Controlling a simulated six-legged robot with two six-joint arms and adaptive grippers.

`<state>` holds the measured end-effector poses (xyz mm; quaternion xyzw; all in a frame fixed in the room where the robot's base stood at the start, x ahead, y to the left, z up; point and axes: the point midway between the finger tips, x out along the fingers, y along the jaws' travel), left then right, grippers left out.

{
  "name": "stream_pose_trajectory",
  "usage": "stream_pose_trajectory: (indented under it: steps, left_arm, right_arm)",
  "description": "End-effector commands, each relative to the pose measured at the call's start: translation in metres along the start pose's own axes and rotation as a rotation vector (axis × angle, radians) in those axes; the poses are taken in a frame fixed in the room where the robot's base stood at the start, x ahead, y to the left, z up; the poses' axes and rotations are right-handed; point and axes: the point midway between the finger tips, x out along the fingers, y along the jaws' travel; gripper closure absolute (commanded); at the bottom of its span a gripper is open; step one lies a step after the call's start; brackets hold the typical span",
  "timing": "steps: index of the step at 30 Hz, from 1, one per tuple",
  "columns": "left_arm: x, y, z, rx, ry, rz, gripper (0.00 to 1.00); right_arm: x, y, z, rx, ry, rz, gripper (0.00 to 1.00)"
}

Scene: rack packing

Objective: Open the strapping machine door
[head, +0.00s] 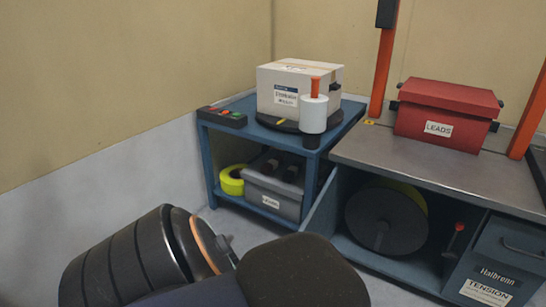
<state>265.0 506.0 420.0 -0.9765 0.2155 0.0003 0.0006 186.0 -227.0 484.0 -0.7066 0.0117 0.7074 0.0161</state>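The strapping machine (440,174) stands at the right, with a grey metal top, orange uprights and a blue cabinet below. The cabinet front is open to view at its left and middle, showing a large black reel (385,222) with a yellow-green edge behind it. A blue panel (320,205) slants outward at the cabinet's left edge; I cannot tell for sure whether it is the swung-out door or a side wall. My dark arm parts fill the bottom left and centre, and one hides the floor before the cabinet. Neither gripper shows.
A blue cart (207,150) beside the machine holds a labelled carton (288,87), a white roll (313,113) and a button box (222,116). Its lower shelf holds a grey bin (272,193) and yellow tape (232,179). A red box (446,113) sits on the machine top.

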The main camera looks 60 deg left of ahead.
Motion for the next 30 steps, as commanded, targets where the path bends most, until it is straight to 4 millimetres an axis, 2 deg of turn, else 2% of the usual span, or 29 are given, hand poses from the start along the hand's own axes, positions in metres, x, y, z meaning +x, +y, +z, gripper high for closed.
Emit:
stream_pose_trajectory:
  steps: [5,6,9,30]
  left_arm:
    - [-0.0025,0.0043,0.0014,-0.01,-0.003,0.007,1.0]
    - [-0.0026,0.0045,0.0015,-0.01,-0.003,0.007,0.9]
    - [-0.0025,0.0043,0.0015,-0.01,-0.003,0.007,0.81]
    - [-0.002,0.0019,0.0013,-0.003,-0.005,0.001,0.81]
  right_arm:
    - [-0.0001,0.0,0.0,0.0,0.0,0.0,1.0]
    - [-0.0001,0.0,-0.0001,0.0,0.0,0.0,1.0]
    - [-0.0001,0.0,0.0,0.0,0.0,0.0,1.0]
    - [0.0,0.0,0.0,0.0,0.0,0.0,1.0]
